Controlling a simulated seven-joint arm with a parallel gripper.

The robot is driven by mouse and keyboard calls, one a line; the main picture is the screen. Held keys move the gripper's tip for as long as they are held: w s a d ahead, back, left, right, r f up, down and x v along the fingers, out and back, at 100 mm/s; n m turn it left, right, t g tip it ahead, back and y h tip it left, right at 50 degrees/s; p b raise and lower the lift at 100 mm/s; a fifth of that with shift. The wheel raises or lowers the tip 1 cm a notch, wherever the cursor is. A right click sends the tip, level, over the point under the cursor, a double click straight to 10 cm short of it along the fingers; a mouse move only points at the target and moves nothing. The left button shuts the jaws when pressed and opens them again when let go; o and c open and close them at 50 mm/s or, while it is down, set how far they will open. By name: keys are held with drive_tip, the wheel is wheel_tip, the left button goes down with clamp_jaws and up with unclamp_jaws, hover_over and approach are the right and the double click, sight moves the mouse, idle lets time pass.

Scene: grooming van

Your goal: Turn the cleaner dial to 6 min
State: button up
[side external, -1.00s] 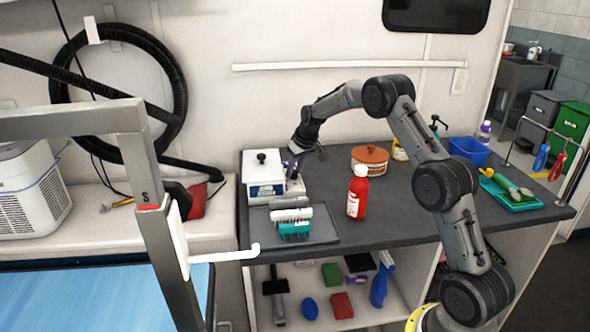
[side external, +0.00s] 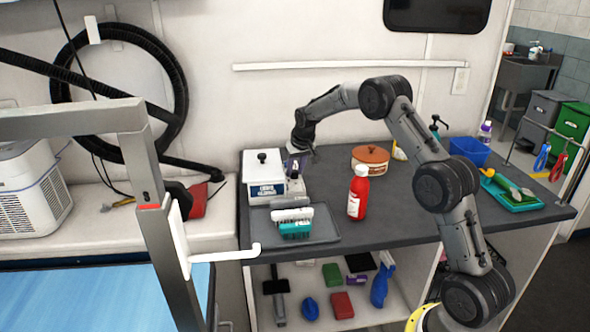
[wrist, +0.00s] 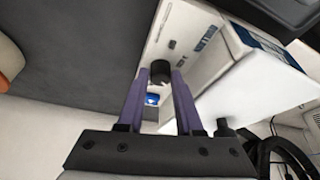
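The cleaner is a white box with a black-knobbed lid and a blue label (side external: 265,178), at the back left of the counter. Its dark round dial (wrist: 160,71) shows in the wrist view on a white panel, with a small blue mark (wrist: 152,99) near it. Narrow gaps seem to show beside the dial; contact is not clear. The dial's markings are too small to read.
A grey tray with brushes (side external: 325,229) lies in front of the cleaner. A red bottle (side external: 358,194) and a brown-lidded pot (side external: 370,158) stand to the right. The wall is close behind. Bare counter (side external: 400,208) lies right of the bottle.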

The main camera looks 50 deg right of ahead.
drive_tip(key=o, duration=0.4)
drive_tip(key=shift+c, duration=0.2)
drive_tip(key=shift+n, duration=0.3)
drive_tip(key=n, duration=0.2)
drive_tip(key=n+y, duration=0.1)
drive_tip(key=shift+d+n+t+y, duration=0.15)
drive_tip(key=shift+n+t+y, duration=0.15)
drive_tip(key=shift+n, duration=0.1)
drive_tip(key=n+y, duration=0.1)
drive_tip(key=n, duration=0.3)
drive_tip(key=shift+d+n+y, duration=0.15)
drive_tip(key=shift+n+y, duration=0.25)
drive_tip(key=shift+r+n, duration=0.3)
drive_tip(key=shift+r, duration=0.05)
drive_tip(key=v, duration=1.4)
drive_tip(key=s+a+r+n+t, duration=0.1)
drive_tip(key=s+a+r+n, duration=0.2)
drive_tip(key=a+r, duration=1.1)
drive_tip(key=shift+s+a, duration=0.25)
drive_tip(key=shift+a, duration=0.7)
